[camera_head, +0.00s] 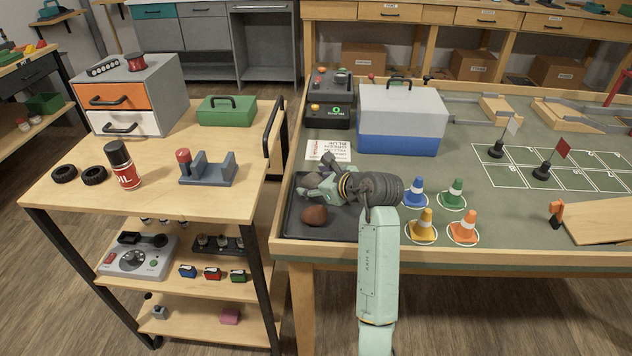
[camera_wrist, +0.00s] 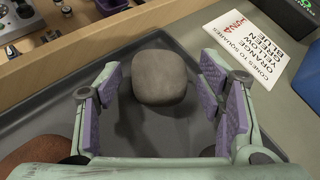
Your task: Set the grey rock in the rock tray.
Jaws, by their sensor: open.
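The rock tray (camera_head: 293,222) is a dark, shallow tray at the table's front left corner; it also fills much of the wrist view (camera_wrist: 60,100). The grey rock (camera_wrist: 160,77) is inside the tray outline, near the tray's far edge in the wrist view. My gripper (camera_head: 315,186) is over the tray. In the wrist view my gripper (camera_wrist: 160,90) is open, with a purple-padded finger on each side of the grey rock and visible gaps. I cannot make out the grey rock in the head view. A reddish-brown rock (camera_head: 314,215) also lies in the tray.
A printed card (camera_head: 328,151) lies behind the tray. A blue and grey box (camera_head: 401,118) and dark devices (camera_head: 329,115) stand behind that. Several cones, including a blue one (camera_head: 415,191), stand right of my wrist. A wooden cart (camera_head: 225,195) stands left of the table.

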